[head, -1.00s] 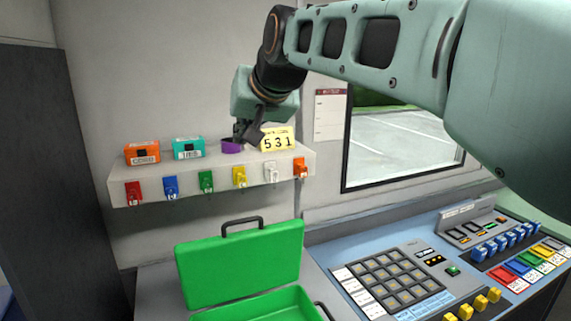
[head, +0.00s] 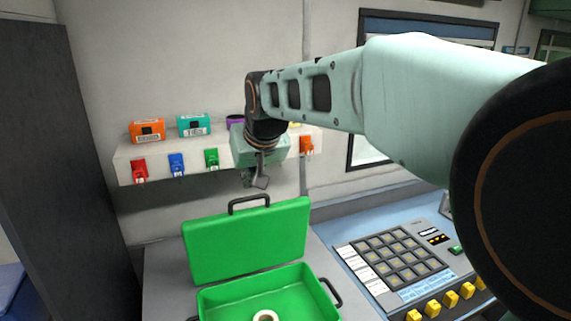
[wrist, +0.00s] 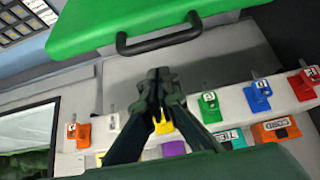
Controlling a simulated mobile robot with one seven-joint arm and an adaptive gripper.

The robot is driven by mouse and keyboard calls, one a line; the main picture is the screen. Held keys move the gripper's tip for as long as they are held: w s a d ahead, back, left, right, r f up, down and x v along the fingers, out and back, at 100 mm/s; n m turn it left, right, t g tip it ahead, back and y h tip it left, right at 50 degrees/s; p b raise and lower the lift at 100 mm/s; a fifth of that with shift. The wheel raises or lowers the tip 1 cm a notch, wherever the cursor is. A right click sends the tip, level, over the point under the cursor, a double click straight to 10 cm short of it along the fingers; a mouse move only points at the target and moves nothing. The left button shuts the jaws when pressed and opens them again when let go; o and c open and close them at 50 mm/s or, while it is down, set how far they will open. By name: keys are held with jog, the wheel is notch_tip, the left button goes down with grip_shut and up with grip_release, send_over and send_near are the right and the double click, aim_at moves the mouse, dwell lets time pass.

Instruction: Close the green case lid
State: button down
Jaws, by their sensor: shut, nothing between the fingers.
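The green case stands open on the counter in the head view. Its lid (head: 247,242) is upright and leans slightly back, with a dark handle (head: 249,203) on its top edge. The case's lower tray (head: 215,300) is in front, with a round pale ring-shaped item (head: 265,315) inside. My gripper (head: 255,184) is shut and empty, above and slightly behind the lid's top edge, not touching it. In the wrist view my gripper's fingers (wrist: 160,78) are together, and the lid (wrist: 110,22) with its handle (wrist: 160,38) lies beyond them at the top.
A wall shelf (head: 125,160) behind holds an orange box (head: 147,131) and a teal box (head: 193,125), with several coloured padlock-like tags hanging on its front. A control panel with a keypad (head: 392,255) stands right of the case. A dark cabinet (head: 40,170) stands at left.

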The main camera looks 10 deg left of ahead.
jog(key=shift+s+d, duration=0.55)
jog(key=shift+s, duration=0.35)
jog(key=shift+s+d+f, duration=0.1)
jog(key=shift+s+f, duration=0.05)
jog(key=shift+f, duration=0.1)
jog(key=shift+f, duration=0.1)
